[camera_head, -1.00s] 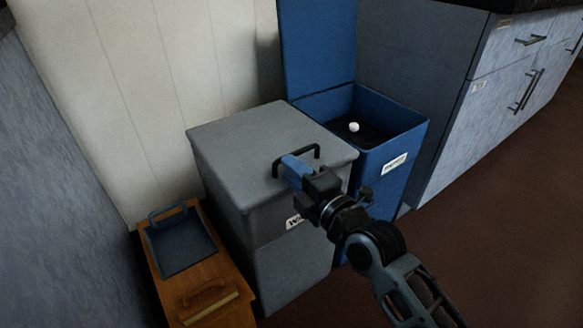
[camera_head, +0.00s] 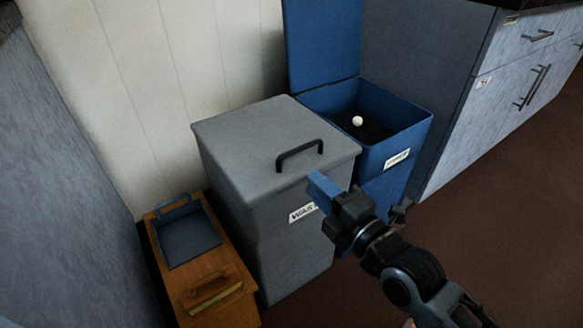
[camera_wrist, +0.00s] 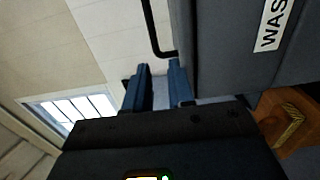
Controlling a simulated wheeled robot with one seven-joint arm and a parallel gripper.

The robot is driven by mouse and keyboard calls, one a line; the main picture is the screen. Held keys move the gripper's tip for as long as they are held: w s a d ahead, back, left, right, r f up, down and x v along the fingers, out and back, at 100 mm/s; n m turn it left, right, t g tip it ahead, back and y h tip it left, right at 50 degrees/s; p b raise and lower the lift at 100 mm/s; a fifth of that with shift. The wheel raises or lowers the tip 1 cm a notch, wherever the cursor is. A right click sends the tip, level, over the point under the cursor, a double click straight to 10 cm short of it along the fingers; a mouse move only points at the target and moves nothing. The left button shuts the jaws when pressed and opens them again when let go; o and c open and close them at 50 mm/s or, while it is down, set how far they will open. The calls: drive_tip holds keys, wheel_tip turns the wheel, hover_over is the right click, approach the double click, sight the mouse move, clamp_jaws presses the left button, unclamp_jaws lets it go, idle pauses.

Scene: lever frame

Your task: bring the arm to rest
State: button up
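My gripper (camera_head: 322,186) is in front of the grey bin, just right of and below the black lid handle. In the wrist view its two blue fingers (camera_wrist: 158,84) stand apart with an empty gap between them. The grey bin (camera_head: 245,150) has its lid down, with a black handle (camera_head: 300,155) on top. In the wrist view the handle (camera_wrist: 152,32) lies beyond the fingertips, and the fingers are not around it.
A blue bin (camera_head: 405,150) stands open behind right, its lid (camera_head: 320,40) upright, with a small white ball (camera_head: 357,121) inside. A wooden box (camera_head: 222,305) with a blue tray (camera_head: 190,240) stands at left. Drawers (camera_head: 510,85) are at right. Brown floor (camera_head: 500,220) is clear at right.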

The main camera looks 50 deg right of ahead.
drive_tip(key=s+a+m+g+y, duration=0.1)
drive_tip(key=s+a+m+y, duration=0.1)
drive_tip(key=s+a+m, duration=0.4)
drive_tip(key=s+a+m+g+y, duration=0.1)
drive_tip(key=s+a+m, duration=0.2)
drive_tip(key=s, duration=0.6)
drive_tip(key=s+a+m+y, duration=0.2)
drive_tip(key=s+a+m, duration=0.25)
drive_tip(key=s, duration=0.25)
wheel_tip(320, 180, up, 29)
drive_tip(key=m+p, duration=0.1)
drive_tip(key=p, duration=2.7)
drive_tip(key=shift+s+f+g, duration=0.2)
drive_tip(key=shift+s+g, duration=0.05)
drive_tip(key=shift+g, duration=0.05)
